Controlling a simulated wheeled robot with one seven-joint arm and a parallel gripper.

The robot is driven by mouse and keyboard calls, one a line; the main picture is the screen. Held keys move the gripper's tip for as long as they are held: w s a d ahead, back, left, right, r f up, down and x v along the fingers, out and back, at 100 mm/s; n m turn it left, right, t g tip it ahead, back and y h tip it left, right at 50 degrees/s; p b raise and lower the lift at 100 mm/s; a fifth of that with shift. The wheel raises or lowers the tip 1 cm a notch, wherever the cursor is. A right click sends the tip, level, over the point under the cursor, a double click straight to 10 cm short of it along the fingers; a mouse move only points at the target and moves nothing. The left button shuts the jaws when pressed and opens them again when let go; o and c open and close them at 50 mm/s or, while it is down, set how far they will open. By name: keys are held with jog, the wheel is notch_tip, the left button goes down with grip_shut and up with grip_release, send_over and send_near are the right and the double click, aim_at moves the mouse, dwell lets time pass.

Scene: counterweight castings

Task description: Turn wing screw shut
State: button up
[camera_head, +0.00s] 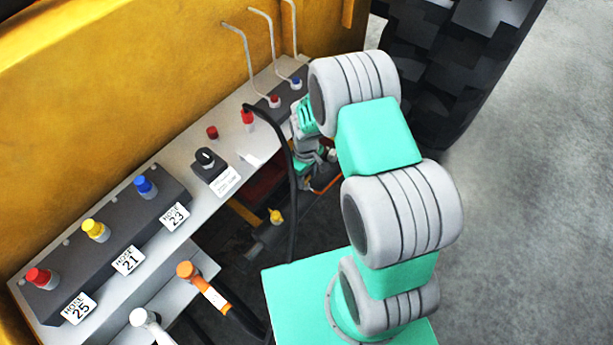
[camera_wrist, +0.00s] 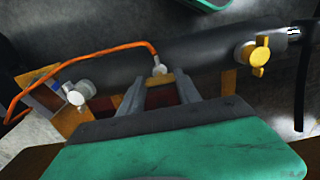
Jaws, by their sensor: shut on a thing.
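My gripper (camera_wrist: 160,84) has its two grey fingers around a small flat brass-coloured piece (camera_wrist: 159,80), seen in the wrist view. This piece sits just in front of a silver fitting (camera_wrist: 160,70) on a dark pipe. It may be the wing screw, but its shape is mostly hidden between the fingers. A separate yellow winged knob (camera_wrist: 259,54) is on the same pipe to the right, apart from my gripper. That yellow knob also shows in the head view (camera_head: 276,216). In the head view my gripper is low beyond the grey panel, its fingertips hidden.
A black hose (camera_head: 291,190) hangs beside my arm. The grey panel (camera_head: 190,150) carries coloured hose couplings, and a yellow wall (camera_head: 110,80) stands behind it.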

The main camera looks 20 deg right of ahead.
grip_shut()
jog(key=shift+m, duration=0.4)
jog(key=m+b, duration=0.2)
jog(key=shift+w+f+m, duration=0.1)
jog(key=shift+m, duration=0.3)
jog(key=m+b, duration=0.1)
jog(key=m, duration=0.3)
jog(key=shift+b, duration=0.4)
jog(key=m+b, duration=0.1)
jog(key=m, duration=0.4)
jog(key=m+b, duration=0.1)
jog(key=m, duration=0.3)
jog(key=shift+m, duration=0.4)
jog(key=shift+r+b, duration=0.2)
jog(key=shift+b, duration=0.1)
